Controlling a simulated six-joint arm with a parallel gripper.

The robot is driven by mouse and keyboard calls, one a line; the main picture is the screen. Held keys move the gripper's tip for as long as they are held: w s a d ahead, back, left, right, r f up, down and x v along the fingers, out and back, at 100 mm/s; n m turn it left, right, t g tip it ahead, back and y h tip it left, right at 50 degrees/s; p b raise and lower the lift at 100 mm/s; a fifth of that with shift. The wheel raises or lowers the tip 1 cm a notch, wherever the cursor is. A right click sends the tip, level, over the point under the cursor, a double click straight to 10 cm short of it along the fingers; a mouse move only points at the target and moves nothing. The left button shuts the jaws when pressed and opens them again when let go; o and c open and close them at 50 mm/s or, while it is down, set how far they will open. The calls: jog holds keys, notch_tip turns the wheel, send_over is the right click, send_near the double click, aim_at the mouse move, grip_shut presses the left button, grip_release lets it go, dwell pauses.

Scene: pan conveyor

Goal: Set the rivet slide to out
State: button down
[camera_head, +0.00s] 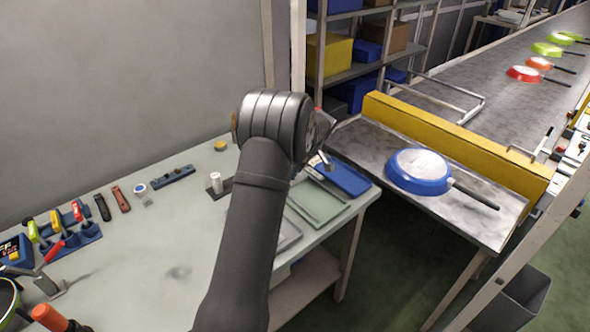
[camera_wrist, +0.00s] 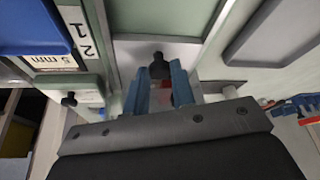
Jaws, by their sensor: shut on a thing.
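In the wrist view, my gripper (camera_wrist: 160,88) points at a dark knob (camera_wrist: 158,66) at the near edge of a green tray-like holder (camera_wrist: 127,22). The knob sits between the two blue fingers, which are shut on it. It appears to be the handle of a slide with a pale metal plate (camera_wrist: 190,55). A second dark knob (camera_wrist: 68,100) stands to the left, clear of the fingers. I cannot tell which slide is for rivets, nor read an in or out mark.
A blue tray (camera_head: 343,177) and a green tray (camera_head: 318,208) lie at the bench's right end. Labels with 1, 2 and 5 mm (camera_wrist: 62,62) show beside the holder. A blue pan (camera_head: 420,172) rests on the side table; tools lie along the bench's left.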

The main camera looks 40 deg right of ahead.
jog(key=s, duration=1.6)
jog(key=shift+s, duration=0.4)
jog(key=c, duration=1.2)
grip_release()
jog(key=v, duration=1.7)
jog(key=shift+s, duration=0.15)
jog(key=shift+d+r, duration=0.1)
jog(key=x, duration=1.7)
jog(key=shift+w, duration=0.35)
